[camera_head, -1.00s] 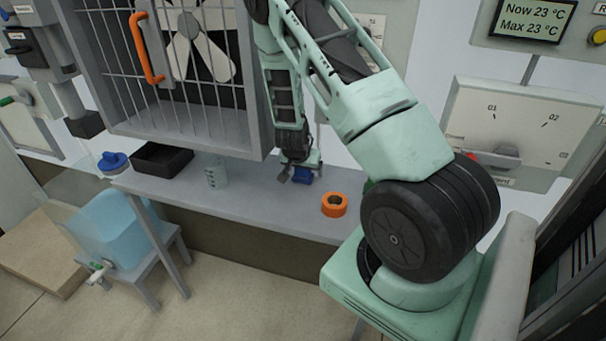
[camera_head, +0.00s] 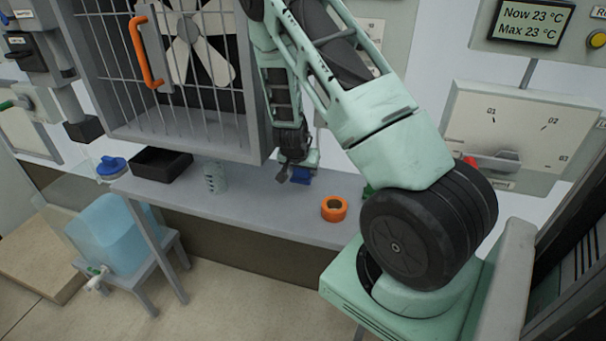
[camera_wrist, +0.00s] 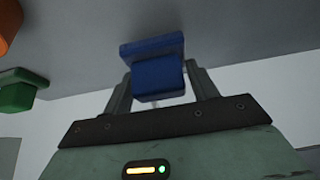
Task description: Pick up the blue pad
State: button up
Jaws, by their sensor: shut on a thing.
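The blue pad (camera_wrist: 157,77) is a small blue block with a wider flat plate, seen in the wrist view between the two fingers. My gripper (camera_wrist: 160,90) is shut on it, one finger on each side. In the head view my gripper (camera_head: 294,174) is over the grey bench, and the blue pad (camera_head: 301,175) shows at its fingertips. My gripper hides part of the pad there. I cannot tell whether the pad touches the bench.
An orange ring (camera_head: 334,208) lies on the bench (camera_head: 260,213) right of my gripper. A green thing (camera_wrist: 22,90) shows beside the pad. A clear beaker (camera_head: 215,177) and black tray (camera_head: 161,163) stand left. A barred fan cage (camera_head: 190,130) hangs close above.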

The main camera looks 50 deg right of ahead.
notch_tip(320, 180, up, 5)
jog(key=shift+w+r, duration=0.1)
jog(key=s+a, duration=0.4)
jog(key=a, duration=0.5)
jog(key=s+a, duration=0.3)
jog(key=a, duration=0.6)
jog(key=shift+s, duration=0.35)
jog(key=shift+o, duration=0.4)
